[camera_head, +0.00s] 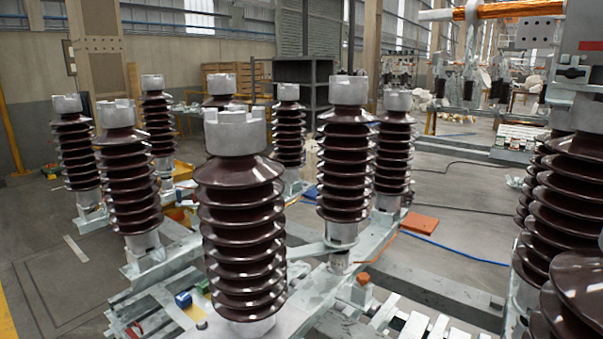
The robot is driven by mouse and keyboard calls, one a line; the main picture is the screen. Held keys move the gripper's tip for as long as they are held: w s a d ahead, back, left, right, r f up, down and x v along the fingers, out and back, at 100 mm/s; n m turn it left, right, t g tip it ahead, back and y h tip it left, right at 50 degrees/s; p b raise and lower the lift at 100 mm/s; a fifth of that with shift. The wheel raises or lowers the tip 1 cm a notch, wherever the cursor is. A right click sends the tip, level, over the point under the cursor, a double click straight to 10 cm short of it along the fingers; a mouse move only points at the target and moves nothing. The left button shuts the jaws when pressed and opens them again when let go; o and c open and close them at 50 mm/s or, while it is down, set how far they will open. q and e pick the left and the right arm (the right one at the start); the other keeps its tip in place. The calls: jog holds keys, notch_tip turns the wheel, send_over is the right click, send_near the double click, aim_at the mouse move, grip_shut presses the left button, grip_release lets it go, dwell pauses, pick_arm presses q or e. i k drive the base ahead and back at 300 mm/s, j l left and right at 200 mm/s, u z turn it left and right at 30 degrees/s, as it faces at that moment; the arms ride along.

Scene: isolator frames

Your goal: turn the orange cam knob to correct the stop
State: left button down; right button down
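A small orange piece (363,279) sits on top of a small grey block in the lower middle, beside the metal frame (300,318). It may be the orange cam knob, but it is too small to tell its shape or which way it is turned. I cannot make out a stop. A flat orange plate (420,222) lies farther back, right of the middle. Neither of my grippers is in view.
Tall brown ribbed insulators with grey metal caps stand on the frame; the nearest insulator (241,220) is front centre. More insulators (575,210) crowd the right edge. A blue cable (455,249) crosses the floor. Open floor (45,240) shows at left.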

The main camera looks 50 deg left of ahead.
aim_at(363, 278)
jog(key=u, duration=1.25)
